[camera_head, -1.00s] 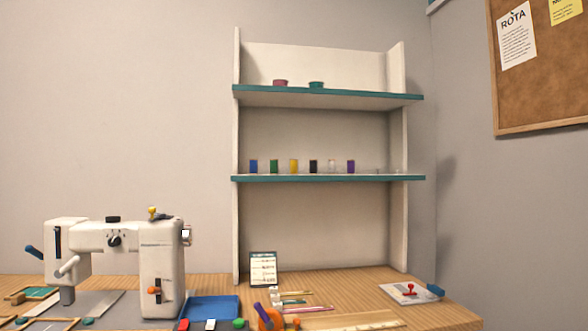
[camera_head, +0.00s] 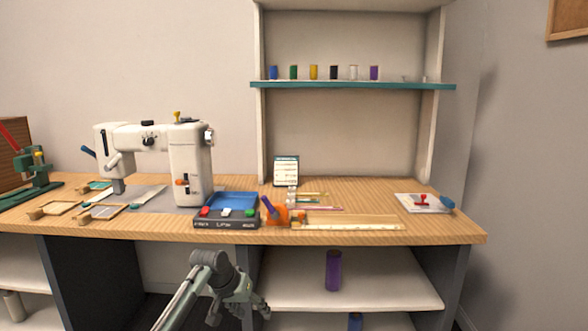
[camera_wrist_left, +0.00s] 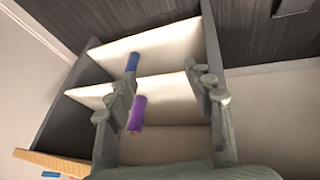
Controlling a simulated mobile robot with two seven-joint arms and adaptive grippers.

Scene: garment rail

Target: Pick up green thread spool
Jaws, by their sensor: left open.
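The green thread spool (camera_head: 293,72) stands upright on the teal-edged shelf (camera_head: 350,86) above the table, between a blue spool (camera_head: 273,72) and a yellow spool (camera_head: 313,72). My left gripper (camera_head: 240,308) is low in front of the table, well below and apart from the green spool. In the left wrist view its two fingers (camera_wrist_left: 160,92) are spread apart with nothing held between them. The green spool does not show in the left wrist view. My right gripper is in neither current view.
Black, clear and purple spools (camera_head: 374,73) stand to the right on the same shelf. A sewing machine (camera_head: 190,165), a blue tray (camera_head: 232,199) and a ruler (camera_head: 350,222) are on the table. Below, a purple cylinder (camera_head: 333,270) stands on a white shelf; it shows in the left wrist view (camera_wrist_left: 137,115).

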